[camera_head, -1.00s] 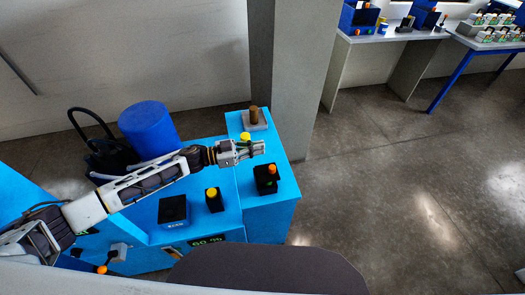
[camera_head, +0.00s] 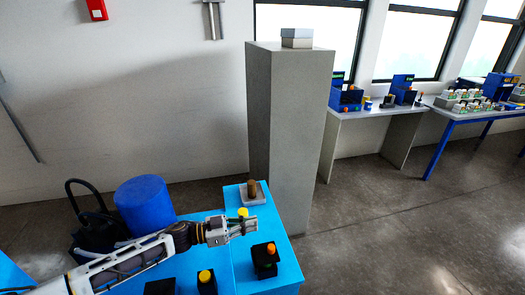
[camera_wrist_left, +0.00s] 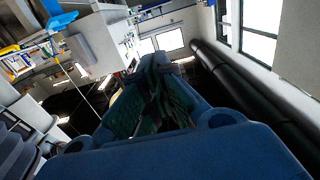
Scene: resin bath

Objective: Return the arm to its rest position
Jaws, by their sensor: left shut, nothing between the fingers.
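My left arm (camera_head: 130,262) comes in from the lower left in the head view and reaches over the blue bench. Its gripper (camera_head: 252,226) is shut and empty, above the bench top, between the yellow-topped item at the back and the black box with an orange knob. In the left wrist view the shut gripper (camera_wrist_left: 160,90) fills the middle and points out into the room, with nothing held. My right gripper is not in view.
The blue bench (camera_head: 285,255) carries a black box with an orange knob (camera_head: 266,257), a black box with a yellow knob (camera_head: 206,280) and a brown peg on a grey block (camera_head: 252,188). A blue drum (camera_head: 145,203) stands behind. A grey pillar (camera_head: 285,130) rises beyond; floor at right is clear.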

